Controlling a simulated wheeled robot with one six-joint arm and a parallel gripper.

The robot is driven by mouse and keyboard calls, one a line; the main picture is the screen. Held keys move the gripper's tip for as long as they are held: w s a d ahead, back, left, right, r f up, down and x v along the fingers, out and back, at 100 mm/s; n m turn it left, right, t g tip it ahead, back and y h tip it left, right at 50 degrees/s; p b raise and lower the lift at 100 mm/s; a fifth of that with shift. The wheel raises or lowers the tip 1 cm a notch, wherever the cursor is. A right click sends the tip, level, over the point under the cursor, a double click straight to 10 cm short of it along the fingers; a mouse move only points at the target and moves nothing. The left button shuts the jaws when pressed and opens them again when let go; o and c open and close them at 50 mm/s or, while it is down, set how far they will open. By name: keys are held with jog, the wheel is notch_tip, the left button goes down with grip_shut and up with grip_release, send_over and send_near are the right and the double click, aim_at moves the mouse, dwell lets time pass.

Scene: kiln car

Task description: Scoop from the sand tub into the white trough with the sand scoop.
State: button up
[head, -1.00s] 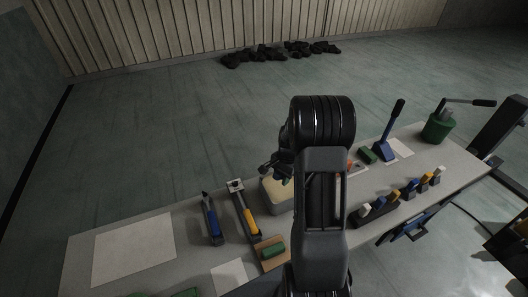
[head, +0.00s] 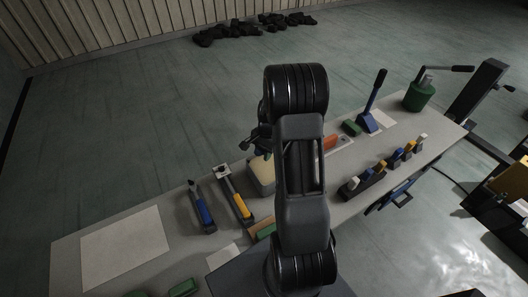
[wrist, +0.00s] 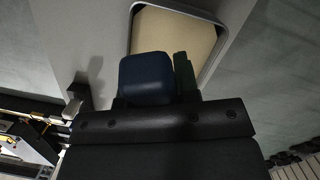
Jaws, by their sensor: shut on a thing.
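The sand tub (head: 262,188) is a pale box on the bench, just left of my arm in the head view. In the wrist view its pale rim (wrist: 240,27) surrounds smooth beige sand. My gripper (head: 262,143) is above the tub, partly hidden by my own wrist. It is shut on a blue block-like part (wrist: 146,76), apparently the sand scoop's handle. A dark green piece (wrist: 184,72) shows beside it; I cannot tell whether it belongs to the scoop. The scoop's bowl is hidden. I cannot make out the white trough for certain.
A blue-handled tool (head: 202,208) and a yellow-handled tool (head: 239,200) lie left of the tub. Right of my arm are an orange block (head: 330,143), an upright blue lever (head: 370,112), a rack of coloured handles (head: 365,185) and a green can (head: 419,95). A pale sheet (head: 125,245) lies flat at left.

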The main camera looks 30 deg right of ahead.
notch_tip(320, 180, down, 12)
jog(key=y+b, duration=0.1)
jog(key=b, duration=0.7)
jog(key=shift+d+f, duration=0.15)
jog(key=shift+d, duration=0.05)
jog(key=shift+f, duration=0.2)
dwell(0.9)
jog(key=shift+a+f+h+b, duration=0.1)
jog(key=shift+f+h+b, duration=0.5)
jog(key=shift+b, duration=0.35)
notch_tip(320, 180, up, 10)
jog(key=h+p, duration=0.2)
jog(key=p, duration=0.4)
jog(key=shift+a+t, duration=0.35)
jog(key=shift+t, duration=0.05)
jog(key=shift+s, duration=0.15)
dwell(1.6)
